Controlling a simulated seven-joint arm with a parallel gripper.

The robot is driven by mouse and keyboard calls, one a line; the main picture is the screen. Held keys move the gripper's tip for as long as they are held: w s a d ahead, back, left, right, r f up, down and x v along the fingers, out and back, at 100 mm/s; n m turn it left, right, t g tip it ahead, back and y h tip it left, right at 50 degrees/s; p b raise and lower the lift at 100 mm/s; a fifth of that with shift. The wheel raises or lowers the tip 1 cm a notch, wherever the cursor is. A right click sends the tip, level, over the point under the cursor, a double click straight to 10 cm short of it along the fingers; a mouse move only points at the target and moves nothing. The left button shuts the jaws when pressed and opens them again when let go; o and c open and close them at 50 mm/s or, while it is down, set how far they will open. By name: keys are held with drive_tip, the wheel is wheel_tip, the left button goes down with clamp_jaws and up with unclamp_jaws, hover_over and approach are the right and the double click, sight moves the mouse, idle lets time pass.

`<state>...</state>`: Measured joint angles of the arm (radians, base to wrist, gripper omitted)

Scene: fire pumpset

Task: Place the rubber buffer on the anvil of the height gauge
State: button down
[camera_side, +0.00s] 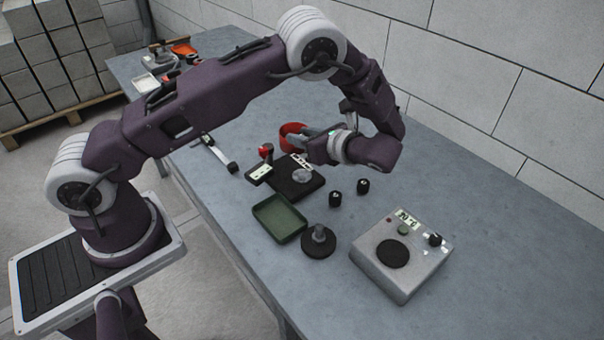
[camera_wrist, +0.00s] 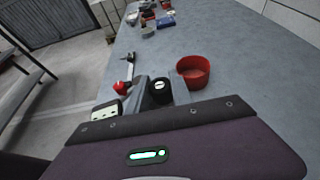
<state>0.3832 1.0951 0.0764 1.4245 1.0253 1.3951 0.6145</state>
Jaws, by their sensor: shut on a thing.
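The height gauge stands mid-table in the side view, with a dark base (camera_side: 296,188), a pale round anvil (camera_side: 303,176), a small display (camera_side: 260,173) and a red knob. Part of it also shows at the left in the wrist view, as a display (camera_wrist: 106,112) and a red knob. My gripper (camera_side: 303,138) is above and behind the gauge in the side view. In the wrist view my gripper (camera_wrist: 164,88) is shut on a short black cylinder with a pale top, the rubber buffer (camera_wrist: 160,93). In the side view I cannot make out the held buffer.
A red bowl (camera_side: 292,134) sits just behind the gripper. Two black cylinders (camera_side: 335,199) (camera_side: 363,186) stand right of the gauge. A green tray (camera_side: 279,218), a round black stand with a post (camera_side: 318,243) and a grey instrument box (camera_side: 403,255) lie nearer the front.

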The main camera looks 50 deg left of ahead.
sight(302, 175)
wheel_tip(302, 175, down, 10)
drive_tip(key=shift+r, duration=0.2)
drive_tip(key=c, duration=1.1)
unclamp_jaws()
drive_tip(key=shift+f, duration=0.1)
